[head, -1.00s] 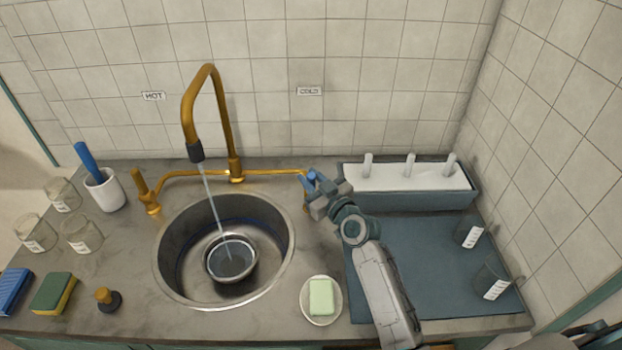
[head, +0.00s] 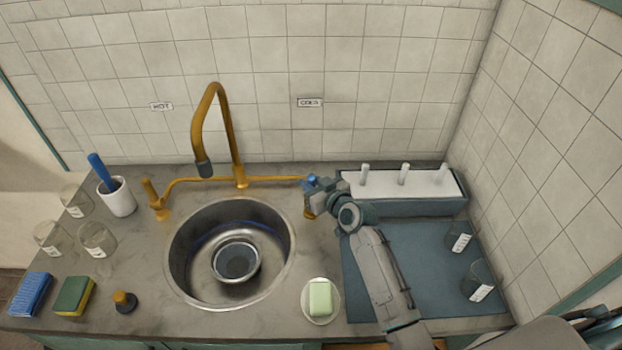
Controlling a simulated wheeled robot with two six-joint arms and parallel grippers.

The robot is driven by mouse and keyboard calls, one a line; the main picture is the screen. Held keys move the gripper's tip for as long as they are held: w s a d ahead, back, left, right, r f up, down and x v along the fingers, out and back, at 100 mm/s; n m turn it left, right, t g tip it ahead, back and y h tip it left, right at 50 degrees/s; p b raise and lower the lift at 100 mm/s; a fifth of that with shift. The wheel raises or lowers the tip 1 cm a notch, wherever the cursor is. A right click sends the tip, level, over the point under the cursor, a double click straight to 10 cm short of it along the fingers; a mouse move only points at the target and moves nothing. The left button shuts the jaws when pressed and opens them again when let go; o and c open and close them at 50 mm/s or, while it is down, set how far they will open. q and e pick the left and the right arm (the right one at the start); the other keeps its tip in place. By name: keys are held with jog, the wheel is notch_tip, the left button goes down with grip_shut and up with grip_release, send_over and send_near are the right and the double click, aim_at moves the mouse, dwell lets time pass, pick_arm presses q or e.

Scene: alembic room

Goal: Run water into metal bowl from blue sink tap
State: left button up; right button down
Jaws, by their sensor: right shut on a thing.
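The metal bowl (head: 237,262) sits upright in the round steel sink (head: 183,286), with dark liquid visible inside it. The brass tap spout (head: 227,133) arches over the sink, its dark nozzle (head: 204,169) above and a little left of the bowl. No stream shows below the nozzle. The blue tap handle (head: 311,181) is at the right end of the brass pipe, under the COLD label (head: 310,102). My right gripper (head: 314,188) is shut on the blue handle and partly hides it. My left gripper is not in view.
A soap dish (head: 334,310) with green soap stands right of the sink. A rack (head: 400,207) with white pegs and a blue mat (head: 420,262) with beakers lie at right. Glass jars (head: 97,240), a white cup (head: 120,198), a sponge (head: 74,296) and a stopper (head: 124,302) are at left.

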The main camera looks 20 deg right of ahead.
jog(key=c, duration=1.3)
grip_release()
jog(key=shift+w, duration=0.1)
jog(key=shift+o, duration=0.2)
jog(key=b+v, duration=0.3)
jog(key=v, duration=0.8)
